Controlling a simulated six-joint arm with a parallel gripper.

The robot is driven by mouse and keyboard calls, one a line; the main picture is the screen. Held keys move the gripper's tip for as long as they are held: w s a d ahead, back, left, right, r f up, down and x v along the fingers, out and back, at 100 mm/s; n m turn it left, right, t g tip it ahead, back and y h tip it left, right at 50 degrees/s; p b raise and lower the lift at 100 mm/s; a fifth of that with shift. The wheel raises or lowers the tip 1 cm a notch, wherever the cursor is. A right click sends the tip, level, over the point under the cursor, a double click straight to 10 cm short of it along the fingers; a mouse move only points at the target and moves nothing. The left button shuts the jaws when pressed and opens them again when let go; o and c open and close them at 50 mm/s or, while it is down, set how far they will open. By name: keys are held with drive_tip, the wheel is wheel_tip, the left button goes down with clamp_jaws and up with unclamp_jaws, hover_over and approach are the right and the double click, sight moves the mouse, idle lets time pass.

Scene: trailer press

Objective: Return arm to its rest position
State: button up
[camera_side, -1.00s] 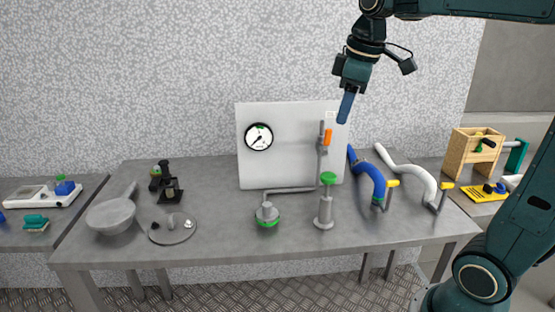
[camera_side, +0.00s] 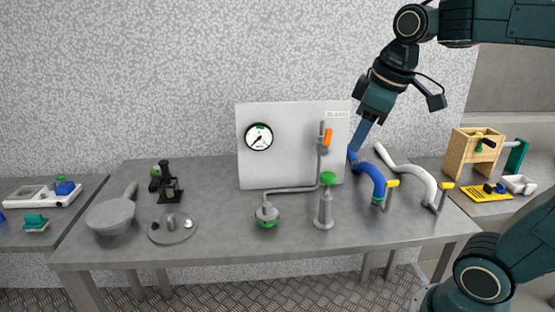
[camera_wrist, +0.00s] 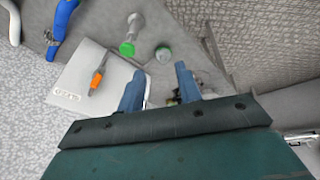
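My gripper (camera_side: 362,134) hangs in the air above the right part of the table, just right of the white gauge panel (camera_side: 285,172). In the wrist view its two blue fingers (camera_wrist: 157,85) stand apart with nothing between them, so it is open and empty. In the side view the fingers overlap and look like one. They point down and slightly left, and their tips appear near the upper end of the blue hose (camera_side: 372,174); the exact gap cannot be told.
The grey table (camera_side: 225,250) carries a pan (camera_side: 112,214), a round lid (camera_side: 173,228), a green-topped post (camera_side: 326,205), a green-based fitting (camera_side: 267,215) and a white hose (camera_side: 420,178). A wooden box (camera_side: 470,155) stands at the right. The air above the table's left is clear.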

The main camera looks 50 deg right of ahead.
drive_tip(key=s+a+f+m+t, duration=0.1)
drive_tip(key=s+a+f+m, duration=0.1)
drive_tip(key=s+a+f, duration=0.2)
drive_tip(key=shift+s+a+f+m+t+y, duration=0.3)
drive_tip(key=shift+s+f, duration=0.75)
drive_tip(key=shift+s, duration=1)
